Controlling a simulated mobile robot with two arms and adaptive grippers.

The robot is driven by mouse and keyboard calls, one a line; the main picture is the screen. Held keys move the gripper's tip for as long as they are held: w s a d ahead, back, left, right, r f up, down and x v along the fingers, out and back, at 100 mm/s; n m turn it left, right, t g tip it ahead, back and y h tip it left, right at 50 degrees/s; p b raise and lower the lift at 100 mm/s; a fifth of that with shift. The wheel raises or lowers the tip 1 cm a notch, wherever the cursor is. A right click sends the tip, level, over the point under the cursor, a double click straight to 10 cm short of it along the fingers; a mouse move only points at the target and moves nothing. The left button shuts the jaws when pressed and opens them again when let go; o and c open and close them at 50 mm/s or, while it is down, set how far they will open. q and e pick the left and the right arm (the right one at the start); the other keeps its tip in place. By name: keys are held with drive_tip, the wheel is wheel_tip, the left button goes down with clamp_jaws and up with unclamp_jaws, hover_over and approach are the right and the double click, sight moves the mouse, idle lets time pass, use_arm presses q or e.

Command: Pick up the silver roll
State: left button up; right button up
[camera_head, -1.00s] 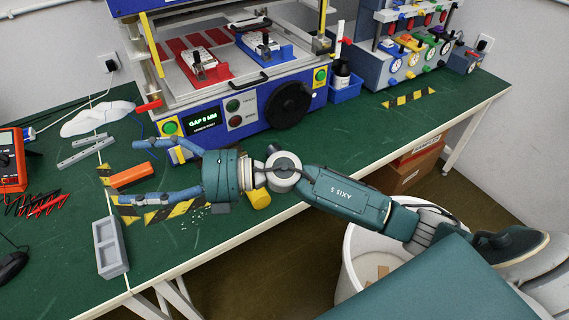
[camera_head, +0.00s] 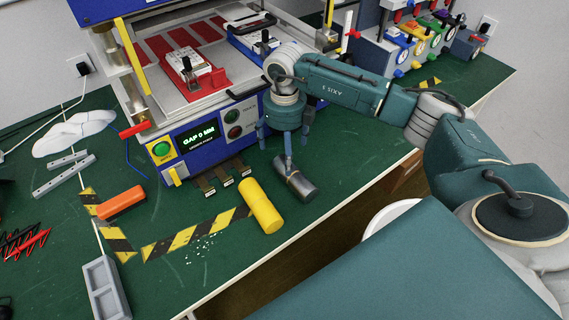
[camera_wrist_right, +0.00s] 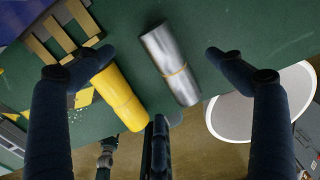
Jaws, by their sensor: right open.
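The silver roll (camera_head: 299,186) is a grey cylinder lying on the green table, close to the table's front edge and just right of the yellow roll. In the right wrist view the silver roll (camera_wrist_right: 172,66) lies between my spread fingers, with a thin tan band around it. My right gripper (camera_head: 284,148) points down above the silver roll, open and empty. One finger covers part of the roll in the head view. In the wrist view the right gripper (camera_wrist_right: 160,62) has its fingers apart from the roll. My left gripper is not in view.
A yellow roll (camera_head: 262,207) lies close to the left of the silver roll. The blue press machine (camera_head: 205,140) stands behind, with brown connector strips (camera_head: 222,178) at its front. An orange block (camera_head: 121,202) and a grey tray (camera_head: 103,286) lie left. A white bin (camera_wrist_right: 262,112) stands below the table edge.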

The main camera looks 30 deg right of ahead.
sight(294, 178)
drive_tip(key=shift+s+f+b, duration=0.3)
drive_tip(key=shift+f+b, duration=0.05)
drive_tip(key=shift+f, duration=0.15)
drive_tip(key=f+b, duration=0.2)
drive_tip(key=f, duration=0.1)
drive_tip(key=shift+s+f+b, duration=0.3)
drive_tip(key=shift+s, duration=0.1)
drive_tip(key=shift+w+f, duration=0.2)
drive_tip(key=shift+f, duration=0.45)
drive_tip(key=f+b, duration=0.3)
drive_tip(key=shift+s+f, duration=0.25)
drive_tip(key=shift+s, duration=0.1)
drive_tip(key=shift+w+f, duration=0.1)
drive_tip(key=shift+f, duration=0.35)
drive_tip(key=shift+r, duration=0.1)
drive_tip(key=shift+c, duration=0.3)
drive_tip(key=c, duration=1)
